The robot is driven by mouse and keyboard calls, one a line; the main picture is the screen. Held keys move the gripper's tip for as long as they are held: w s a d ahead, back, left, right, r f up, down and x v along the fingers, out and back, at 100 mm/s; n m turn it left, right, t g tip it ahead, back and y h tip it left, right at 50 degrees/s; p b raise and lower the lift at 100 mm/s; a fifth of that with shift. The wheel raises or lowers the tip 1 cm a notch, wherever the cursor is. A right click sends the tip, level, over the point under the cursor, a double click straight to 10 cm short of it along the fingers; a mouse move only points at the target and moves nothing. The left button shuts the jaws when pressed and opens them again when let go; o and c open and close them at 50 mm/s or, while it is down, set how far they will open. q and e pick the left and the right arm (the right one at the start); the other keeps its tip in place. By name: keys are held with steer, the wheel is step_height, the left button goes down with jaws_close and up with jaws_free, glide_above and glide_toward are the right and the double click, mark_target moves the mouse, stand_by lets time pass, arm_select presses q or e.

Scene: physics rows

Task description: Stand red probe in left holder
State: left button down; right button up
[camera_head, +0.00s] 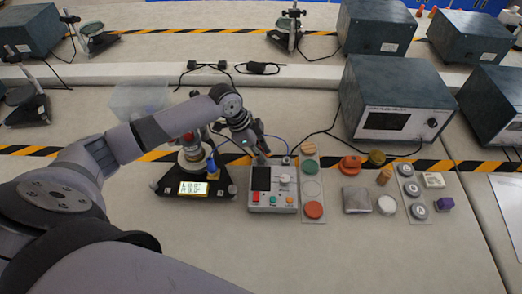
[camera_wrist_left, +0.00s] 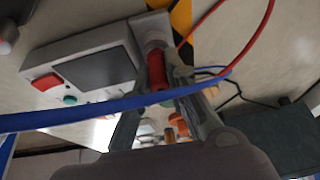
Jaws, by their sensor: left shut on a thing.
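My left gripper (camera_head: 262,153) is over the back edge of the grey meter box (camera_head: 261,200), which has a dark screen, buttons and a knob. In the left wrist view, the gripper (camera_wrist_left: 160,92) is shut on the red probe (camera_wrist_left: 157,70), with one finger on each side. The probe's far end meets a light grey round holder (camera_wrist_left: 152,28) at the box's edge; I cannot tell whether it is inside it or only in front of it. A red cable (camera_wrist_left: 252,45) and a blue cable (camera_wrist_left: 75,115) cross this view. My right gripper is not in view.
A black-based device with a lit display (camera_head: 193,188) stands left of the box. Several coloured discs, including an orange one (camera_head: 313,210), lie to the right. A large blue-grey instrument (camera_head: 395,100) stands behind them. The front of the table is clear.

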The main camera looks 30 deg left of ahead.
arm_select(q)
steer(key=shift+f, duration=0.2)
steer(key=c, duration=1.5)
jaws_free()
steer(key=shift+o, duration=1.3)
steer(key=shift+r, duration=0.2)
step_height(320, 180, up, 7)
steer(key=p, duration=0.7)
steer(key=shift+r+p, duration=0.15)
steer(key=shift+p, duration=0.25)
